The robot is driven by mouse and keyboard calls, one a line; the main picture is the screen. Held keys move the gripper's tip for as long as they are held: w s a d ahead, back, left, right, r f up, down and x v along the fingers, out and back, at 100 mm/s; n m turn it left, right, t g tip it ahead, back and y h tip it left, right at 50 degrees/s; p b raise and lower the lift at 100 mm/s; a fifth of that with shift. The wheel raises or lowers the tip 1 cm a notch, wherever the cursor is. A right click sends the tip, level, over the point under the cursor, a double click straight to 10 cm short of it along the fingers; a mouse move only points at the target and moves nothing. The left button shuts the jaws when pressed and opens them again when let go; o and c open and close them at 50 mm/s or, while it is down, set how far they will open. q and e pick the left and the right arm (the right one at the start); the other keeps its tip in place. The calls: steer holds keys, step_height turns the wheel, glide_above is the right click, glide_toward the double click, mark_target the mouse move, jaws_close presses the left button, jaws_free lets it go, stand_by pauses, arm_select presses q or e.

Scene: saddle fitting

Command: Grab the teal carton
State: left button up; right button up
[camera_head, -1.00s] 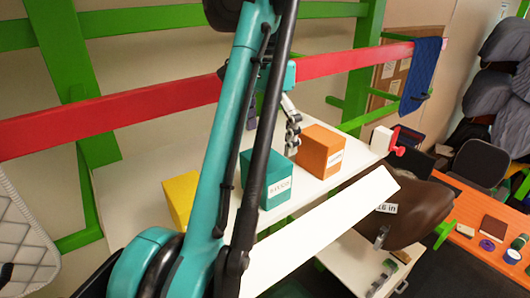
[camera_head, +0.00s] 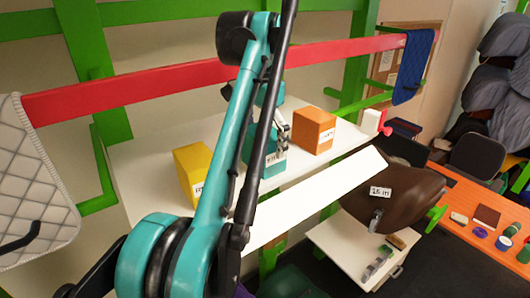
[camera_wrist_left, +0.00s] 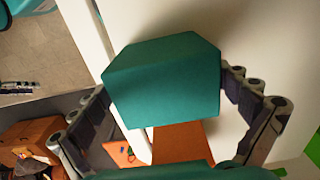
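The teal carton (camera_head: 270,171) stands on the white shelf (camera_head: 150,150), between a yellow and an orange carton. My left arm hides part of it in the head view. My left gripper (camera_head: 279,140) is down at the carton. In the left wrist view the teal carton (camera_wrist_left: 165,82) sits between the tips of the two spread fingers, one on each side. The tips look very close to its sides; I cannot tell if they touch. My right gripper is not in view.
The yellow carton (camera_head: 193,170) is left of the teal one, the orange carton (camera_head: 313,130) right. A red rail (camera_head: 150,88) runs behind the shelf. A long white board (camera_head: 320,195) slants in front. A brown saddle (camera_head: 395,205) stands to the right.

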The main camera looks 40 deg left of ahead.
arm_select(q)
steer(key=shift+w+a+f, duration=0.15)
steer(key=shift+w+a, duration=0.1)
steer(key=shift+a, duration=0.2)
steer(key=c, duration=1)
steer(key=shift+c, duration=1.3)
steer(key=shift+s+d, duration=0.15)
steer(key=shift+d, duration=0.15)
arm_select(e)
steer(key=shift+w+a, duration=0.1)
arm_select(q)
steer(key=shift+r, duration=0.2)
